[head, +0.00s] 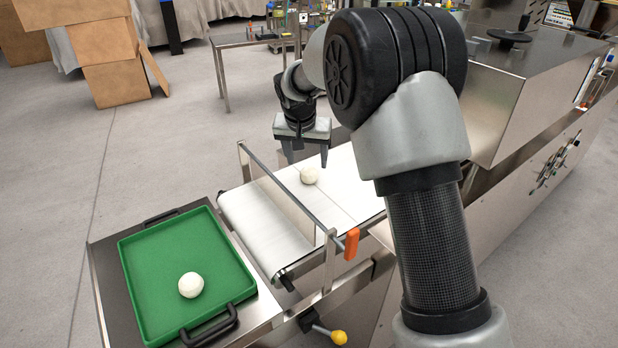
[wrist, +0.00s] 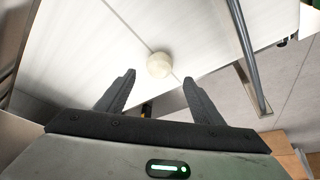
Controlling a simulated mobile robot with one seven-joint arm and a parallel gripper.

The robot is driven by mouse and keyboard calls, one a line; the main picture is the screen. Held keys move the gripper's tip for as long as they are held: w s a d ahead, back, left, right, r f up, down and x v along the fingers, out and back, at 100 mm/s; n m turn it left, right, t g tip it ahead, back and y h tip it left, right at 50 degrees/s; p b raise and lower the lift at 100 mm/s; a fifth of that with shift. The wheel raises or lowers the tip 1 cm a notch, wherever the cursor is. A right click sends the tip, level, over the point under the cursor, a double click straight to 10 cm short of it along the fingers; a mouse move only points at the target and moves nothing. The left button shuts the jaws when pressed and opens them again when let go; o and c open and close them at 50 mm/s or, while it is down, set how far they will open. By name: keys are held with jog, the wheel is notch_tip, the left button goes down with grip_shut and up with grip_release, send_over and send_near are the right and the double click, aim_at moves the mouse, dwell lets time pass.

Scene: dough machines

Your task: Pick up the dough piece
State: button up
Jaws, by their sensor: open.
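A round, pale dough piece (head: 309,175) lies on the white conveyor belt (head: 265,222) in the head view. In the wrist view the dough piece (wrist: 159,65) shows just beyond the fingertips, near the middle between them. My gripper (head: 307,160) is open and empty above the belt, its fingers pointing down close to the dough. Its two fingers also show apart in the wrist view (wrist: 159,82). A second dough piece (head: 191,285) sits in the green tray (head: 137,262) at the lower left.
A metal guide frame with a bar (head: 285,197) crosses over the belt, with an orange block (head: 352,243) at its near end. The large steel machine (head: 545,165) stands right. A side table (head: 250,41) and cardboard boxes (head: 122,82) are behind. Open floor lies left.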

aim_at(309, 168)
jog(key=shift+x, duration=2.95)
jog(key=shift+d+r, duration=0.1)
jog(key=c, duration=1.2)
